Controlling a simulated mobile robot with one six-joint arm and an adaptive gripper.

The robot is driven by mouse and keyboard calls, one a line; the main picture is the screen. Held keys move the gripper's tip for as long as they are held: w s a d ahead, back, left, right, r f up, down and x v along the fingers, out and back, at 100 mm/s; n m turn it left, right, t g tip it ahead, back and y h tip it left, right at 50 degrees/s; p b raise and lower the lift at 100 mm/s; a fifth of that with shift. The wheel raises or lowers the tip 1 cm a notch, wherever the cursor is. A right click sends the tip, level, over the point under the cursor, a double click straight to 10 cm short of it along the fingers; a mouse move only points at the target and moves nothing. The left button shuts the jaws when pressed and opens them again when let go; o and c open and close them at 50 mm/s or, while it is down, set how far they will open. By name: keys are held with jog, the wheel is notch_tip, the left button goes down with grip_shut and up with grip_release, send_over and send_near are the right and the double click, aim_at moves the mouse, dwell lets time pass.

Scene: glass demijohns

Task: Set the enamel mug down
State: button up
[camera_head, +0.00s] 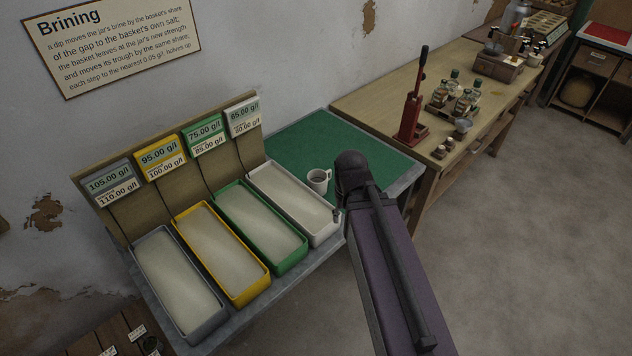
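The white enamel mug (318,182) shows upright at the front left part of the green mat (290,148), just behind the white trough's far right corner. Its handle points right, towards my arm. I cannot tell whether its base touches the mat. My dark arm stands just right of the mug and hides most of my gripper. Only a small grey part, perhaps of my gripper (337,214), shows below the mug at the arm's left side. Whether its fingers are open or shut is hidden.
Grey (180,285), yellow (222,254), green (262,228) and white (293,203) troughs stand left of the mug, before a board with concentration labels. A red lever press (413,118) and a bottle rack (455,97) stand on the wooden bench (375,95). The mat's back is clear.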

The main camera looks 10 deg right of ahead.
jog(key=shift+d, duration=0.2)
jog(key=r+m+p, duration=0.2)
jog(key=m, duration=0.2)
send_over(330, 172)
jog(key=w, duration=0.1)
jog(key=shift+f, duration=0.25)
jog(key=shift+f+b, duration=0.1)
jog(key=shift+b, duration=0.2)
notch_tip(330, 172, down, 8)
jog(key=b, duration=0.8)
jog(key=shift+f, duration=0.25)
jog(key=shift+f+b, duration=0.1)
jog(key=shift+b, duration=0.3)
jog(key=shift+s+f+b, duration=0.15)
jog(key=shift+f+b, duration=2.3)
jog(key=shift+f, duration=0.05)
